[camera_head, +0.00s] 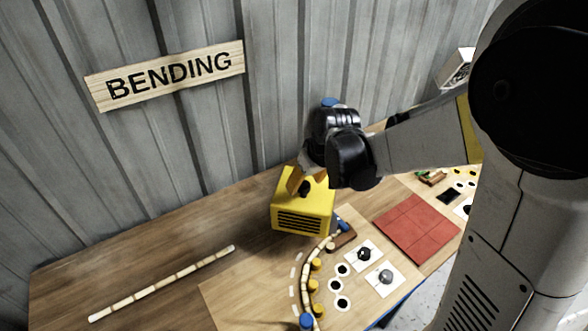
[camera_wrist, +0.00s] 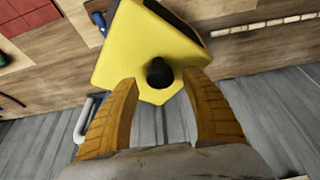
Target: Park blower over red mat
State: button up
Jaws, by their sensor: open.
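The blower (camera_head: 302,213) is a yellow box with black slots on its front and a black knob on top. It stands on the wooden table, left of the red mat (camera_head: 418,227) and apart from it. My gripper (camera_head: 298,182) is above the blower, with its orange fingers at the knob. In the wrist view my gripper (camera_wrist: 160,78) is open, with a finger on each side of the black knob (camera_wrist: 160,72) and gaps between. The blower's yellow body (camera_wrist: 145,45) fills the upper middle there. The red mat looks empty in the head view.
A curved rattan strip sits among orange pegs (camera_head: 313,285) in front of the blower. A straight rattan pole (camera_head: 165,283) lies at left. A corrugated wall (camera_head: 200,130) rises behind.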

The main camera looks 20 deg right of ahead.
jog(key=shift+x, duration=0.9)
jog(key=shift+r, duration=0.1)
grip_shut()
